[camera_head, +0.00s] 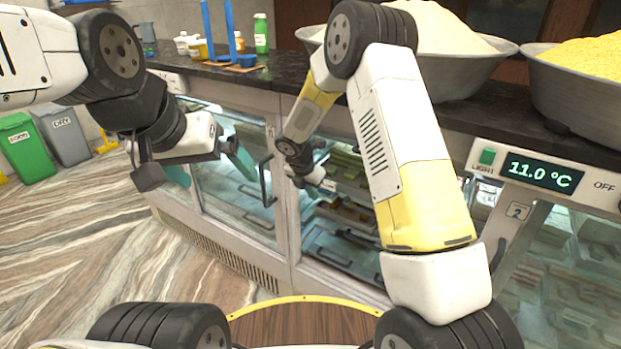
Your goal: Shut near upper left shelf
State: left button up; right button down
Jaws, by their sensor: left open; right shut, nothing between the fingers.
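The display counter (286,224) has a glazed front with shelves of trays inside. The upper shelf (347,163) shows behind my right arm in the middle bay; how far it is slid out I cannot tell. Lower trays (335,246) show beneath it. My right gripper (323,184) is shut and empty, in front of the middle bay near the upper shelf; whether it touches the shelf I cannot tell. My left gripper (211,172) is open and empty, in front of the left glass panel. My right forearm hides part of the middle bay.
A dark upright handle (265,181) stands out between the left panel and the middle bay. Large metal bowls (457,76) of white and yellow powder stand on the countertop. Green (27,150) and grey (65,136) bins stand at far left.

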aim_at(323, 197)
jog(key=shift+w+d+f, duration=0.6)
jog(key=shift+w+f, duration=0.3)
jog(key=shift+f, duration=0.1)
jog(key=shift+w+d+f, duration=0.6)
jog(key=shift+w+f, duration=0.25)
jog(key=shift+f, duration=0.15)
jog(key=shift+w+d+f, duration=0.6)
jog(key=shift+w+f, duration=0.3)
jog(key=shift+f, duration=0.1)
